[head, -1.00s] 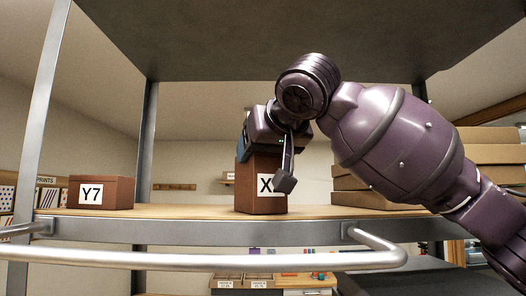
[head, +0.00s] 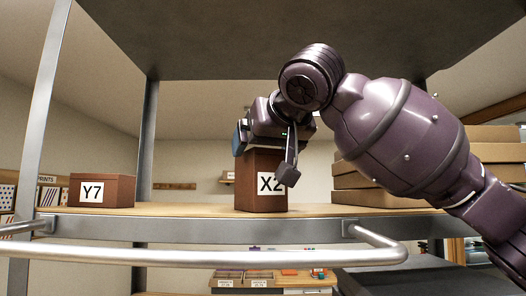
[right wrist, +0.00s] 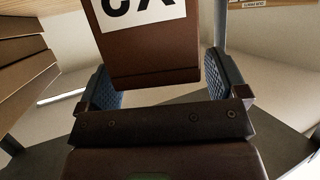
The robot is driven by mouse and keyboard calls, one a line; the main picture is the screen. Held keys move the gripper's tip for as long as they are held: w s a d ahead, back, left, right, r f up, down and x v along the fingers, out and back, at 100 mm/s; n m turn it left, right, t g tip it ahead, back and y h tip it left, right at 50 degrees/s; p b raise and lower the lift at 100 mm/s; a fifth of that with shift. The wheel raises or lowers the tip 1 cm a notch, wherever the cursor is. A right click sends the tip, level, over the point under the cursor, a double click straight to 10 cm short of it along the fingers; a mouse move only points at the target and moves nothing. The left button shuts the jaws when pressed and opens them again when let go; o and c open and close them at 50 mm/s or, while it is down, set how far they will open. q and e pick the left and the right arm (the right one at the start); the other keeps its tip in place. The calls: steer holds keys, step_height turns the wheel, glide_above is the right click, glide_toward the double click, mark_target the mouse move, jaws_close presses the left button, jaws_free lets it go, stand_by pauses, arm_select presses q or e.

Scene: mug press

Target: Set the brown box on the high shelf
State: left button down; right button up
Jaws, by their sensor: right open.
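A tall brown box labelled X2 (head: 245,188) stands upright on the wooden shelf board (head: 175,211), near its front edge. My right gripper (head: 265,158) is at the top of this box, coming from the right. Its jaws are open; one finger hangs in front of the box, over part of the label. In the right wrist view the X2 box (right wrist: 150,72) shows between the two spread fingers (right wrist: 165,85), with its label upside down. There is a visible gap at the finger sides. My left gripper is not in view.
A lower brown box labelled Y7 (head: 121,191) sits on the shelf at the left. Flat cartons (head: 355,190) are stacked at the right. A metal rail (head: 200,258) runs along the front. A dark panel (head: 290,40) is overhead, with metal posts (head: 146,140).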

steer(key=b+v, duration=0.2)
steer(key=v, duration=0.9)
stand_by(0.3)
